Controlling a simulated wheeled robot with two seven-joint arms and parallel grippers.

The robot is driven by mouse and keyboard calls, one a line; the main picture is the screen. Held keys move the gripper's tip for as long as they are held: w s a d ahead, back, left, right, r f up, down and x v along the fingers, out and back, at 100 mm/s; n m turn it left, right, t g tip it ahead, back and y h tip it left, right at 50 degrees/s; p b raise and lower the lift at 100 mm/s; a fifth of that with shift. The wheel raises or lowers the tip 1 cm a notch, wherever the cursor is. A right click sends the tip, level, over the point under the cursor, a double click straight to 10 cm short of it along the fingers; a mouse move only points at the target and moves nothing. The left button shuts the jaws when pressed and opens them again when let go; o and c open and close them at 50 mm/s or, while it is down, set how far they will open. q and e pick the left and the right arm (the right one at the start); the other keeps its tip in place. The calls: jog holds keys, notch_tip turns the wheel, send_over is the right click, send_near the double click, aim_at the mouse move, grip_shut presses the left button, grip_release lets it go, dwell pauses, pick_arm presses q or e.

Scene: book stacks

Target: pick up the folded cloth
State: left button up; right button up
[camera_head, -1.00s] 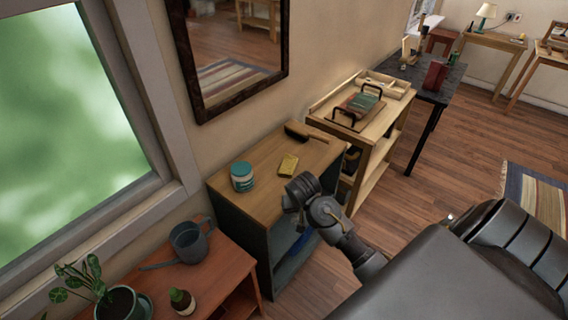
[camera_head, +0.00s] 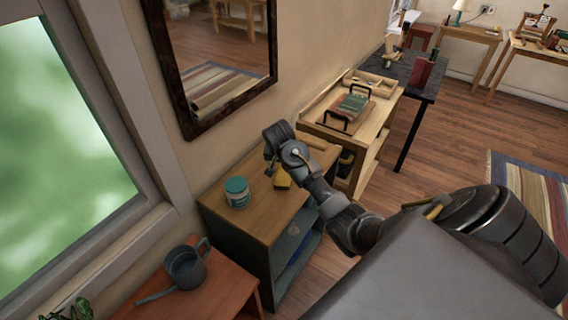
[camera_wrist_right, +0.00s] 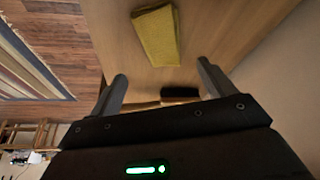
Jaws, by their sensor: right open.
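The folded cloth is yellow and lies on the wooden top of a low cabinet; in the head view its visible part (camera_head: 282,182) is partly hidden by my right gripper. In the right wrist view the cloth (camera_wrist_right: 156,36) lies flat beyond the fingertips, apart from them. My right gripper (camera_head: 271,165) hangs over the cabinet top close to the cloth. In the wrist view its two fingers (camera_wrist_right: 161,72) are spread with nothing between them. My left gripper is out of view.
A teal-lidded jar (camera_head: 237,192) stands left of the cloth on the cabinet top (camera_head: 250,218). A brush (camera_wrist_right: 180,93) lies near the cloth. A watering can (camera_head: 185,267) stands on a lower table. A trolley with a tray of books (camera_head: 352,104) is beyond.

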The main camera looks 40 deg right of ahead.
aim_at(284, 172)
jog(key=shift+x, duration=1.2)
jog(key=shift+w+f, duration=0.2)
jog(key=shift+w, duration=0.05)
jog(key=shift+s+d+f, duration=0.1)
jog(key=x, duration=0.2)
jog(key=p+x, duration=0.1)
jog(key=x, duration=0.1)
jog(key=shift+f, duration=0.2)
jog(key=shift+w+f, duration=0.25)
jog(key=shift+f, duration=0.05)
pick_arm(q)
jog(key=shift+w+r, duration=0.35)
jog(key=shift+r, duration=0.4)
pick_arm(e)
jog(key=c, duration=1.1)
